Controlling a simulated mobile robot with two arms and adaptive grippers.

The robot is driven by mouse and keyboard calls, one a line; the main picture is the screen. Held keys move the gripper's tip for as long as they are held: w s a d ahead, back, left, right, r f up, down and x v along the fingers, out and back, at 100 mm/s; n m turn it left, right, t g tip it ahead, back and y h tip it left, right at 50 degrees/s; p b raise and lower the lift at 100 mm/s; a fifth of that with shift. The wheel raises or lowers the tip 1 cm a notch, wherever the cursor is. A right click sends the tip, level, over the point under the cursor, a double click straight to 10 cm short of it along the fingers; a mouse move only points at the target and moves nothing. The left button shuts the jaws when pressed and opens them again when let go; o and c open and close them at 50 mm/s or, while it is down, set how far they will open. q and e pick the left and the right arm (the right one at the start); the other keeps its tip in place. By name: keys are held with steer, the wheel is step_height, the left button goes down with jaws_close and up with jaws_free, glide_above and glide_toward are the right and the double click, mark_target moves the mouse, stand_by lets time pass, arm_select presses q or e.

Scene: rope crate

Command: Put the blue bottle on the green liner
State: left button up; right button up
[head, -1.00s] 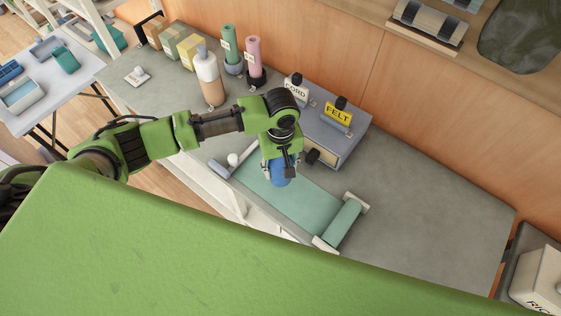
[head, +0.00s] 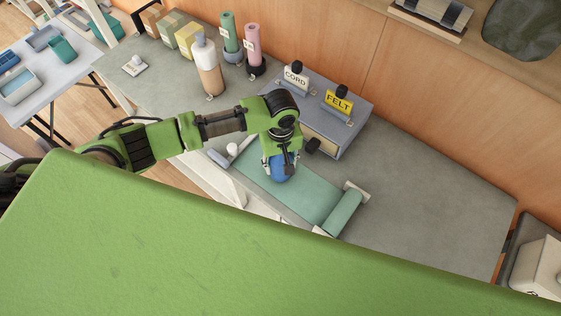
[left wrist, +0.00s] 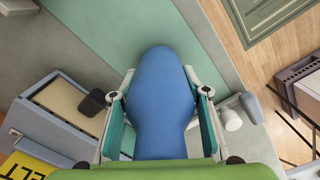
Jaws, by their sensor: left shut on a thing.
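The blue bottle (left wrist: 160,100) fills the middle of the left wrist view, between the two fingers of my left gripper (left wrist: 160,105). In the head view the bottle (head: 281,172) shows below my left gripper (head: 280,158), which is shut on it. The bottle is over the green liner (head: 305,195), a flat strip with a rolled end at the right; the liner also shows in the left wrist view (left wrist: 110,28). I cannot tell whether the bottle's base touches the liner. My right gripper is not in view.
A grey box with CORD and FELT tags (head: 345,138) stands just behind the liner. A pump bottle (head: 208,68) and green and pink rolls (head: 253,45) stand farther back. The grey counter (head: 430,210) is clear at the right.

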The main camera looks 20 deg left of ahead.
arm_select(q)
steer(key=shift+f, duration=0.55)
steer(key=o, duration=1.5)
steer(key=shift+o, duration=0.2)
step_height(320, 180, up, 12)
